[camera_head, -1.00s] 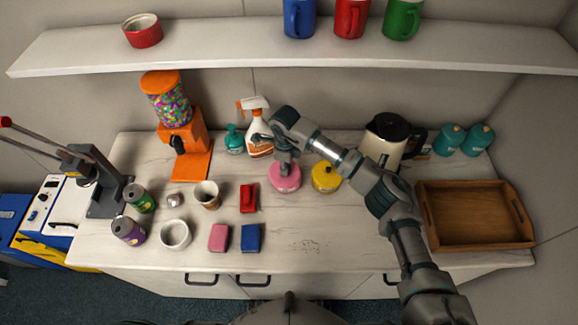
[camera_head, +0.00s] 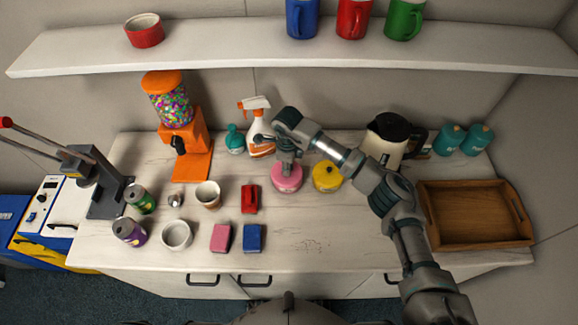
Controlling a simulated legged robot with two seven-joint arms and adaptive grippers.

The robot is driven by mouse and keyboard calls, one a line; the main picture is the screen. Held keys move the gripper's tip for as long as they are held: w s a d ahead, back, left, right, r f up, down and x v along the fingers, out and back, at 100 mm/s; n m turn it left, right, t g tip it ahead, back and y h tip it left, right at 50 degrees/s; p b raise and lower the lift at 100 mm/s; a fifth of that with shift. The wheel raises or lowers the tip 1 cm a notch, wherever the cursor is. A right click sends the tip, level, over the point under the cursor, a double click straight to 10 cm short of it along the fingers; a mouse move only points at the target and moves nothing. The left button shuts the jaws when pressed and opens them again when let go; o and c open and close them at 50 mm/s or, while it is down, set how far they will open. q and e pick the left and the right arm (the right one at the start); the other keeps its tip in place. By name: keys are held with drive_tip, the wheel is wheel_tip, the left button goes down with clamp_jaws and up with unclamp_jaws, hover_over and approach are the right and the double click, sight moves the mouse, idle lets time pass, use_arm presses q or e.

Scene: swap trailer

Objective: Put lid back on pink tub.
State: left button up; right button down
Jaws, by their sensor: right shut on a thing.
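The pink tub (camera_head: 287,181) stands on the white counter, right of the middle. My right gripper (camera_head: 287,166) is directly above it, pointing down, shut on the pink lid at the tub's top. The fingers and arm hide part of the lid, so I cannot tell whether it sits fully flush on the rim. My left gripper is not in view.
A yellow tub (camera_head: 327,177) stands close on the right of the pink one. A spray bottle (camera_head: 259,130) and an orange candy dispenser (camera_head: 180,125) stand behind and left. A red item (camera_head: 250,198) lies left in front. The counter front right of centre is clear.

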drive_tip(key=shift+a, duration=0.2)
drive_tip(key=shift+d+f, duration=0.1)
drive_tip(key=shift+d, duration=1.2)
drive_tip(key=shift+a, duration=0.8)
drive_tip(key=shift+d, duration=0.1)
drive_tip(key=shift+d, duration=0.3)
drive_tip(key=shift+a, duration=0.1)
